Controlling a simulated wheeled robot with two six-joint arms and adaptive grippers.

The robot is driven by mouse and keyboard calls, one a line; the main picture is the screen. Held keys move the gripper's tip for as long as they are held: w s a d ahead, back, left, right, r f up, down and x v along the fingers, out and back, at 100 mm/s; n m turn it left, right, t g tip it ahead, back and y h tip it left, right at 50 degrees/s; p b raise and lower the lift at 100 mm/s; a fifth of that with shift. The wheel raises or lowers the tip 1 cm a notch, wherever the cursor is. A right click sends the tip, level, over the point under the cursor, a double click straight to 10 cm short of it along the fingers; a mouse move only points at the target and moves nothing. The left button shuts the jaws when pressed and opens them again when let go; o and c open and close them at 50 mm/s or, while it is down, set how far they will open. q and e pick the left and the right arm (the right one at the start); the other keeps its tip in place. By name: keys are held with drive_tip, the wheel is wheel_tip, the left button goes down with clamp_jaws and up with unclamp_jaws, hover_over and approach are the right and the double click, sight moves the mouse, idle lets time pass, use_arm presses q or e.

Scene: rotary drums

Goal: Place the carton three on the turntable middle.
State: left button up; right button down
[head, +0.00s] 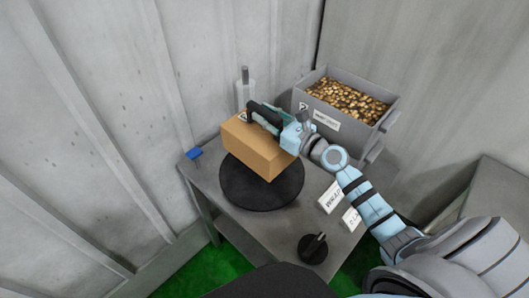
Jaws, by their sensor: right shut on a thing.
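A brown cardboard carton (255,152) is at the middle of the head view. It overlaps the back part of the round black turntable (257,197); I cannot tell whether it touches the disc or hangs just above it. My right gripper (262,118) is shut on the carton at its upper far side, with the arm reaching in from the right. A number on the carton cannot be read. My left gripper is not in view.
The grey metal table (275,229) carries a black knob (314,247) at the front and white labels (330,197) at the right. A blue piece (194,154) sits at the left edge. A grey bin (358,129) of brownish pieces stands behind. Grey walls close off the back and left.

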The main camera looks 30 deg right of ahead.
sight(265, 142)
wheel_tip(265, 142, down, 11)
drive_tip(key=b, duration=0.5)
drive_tip(key=shift+r+b, duration=0.15)
drive_tip(key=shift+b, duration=0.2)
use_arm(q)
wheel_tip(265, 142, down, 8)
use_arm(e)
drive_tip(key=shift+r, duration=0.15)
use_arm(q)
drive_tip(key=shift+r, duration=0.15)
use_arm(e)
drive_tip(key=c, duration=1.4)
unclamp_jaws()
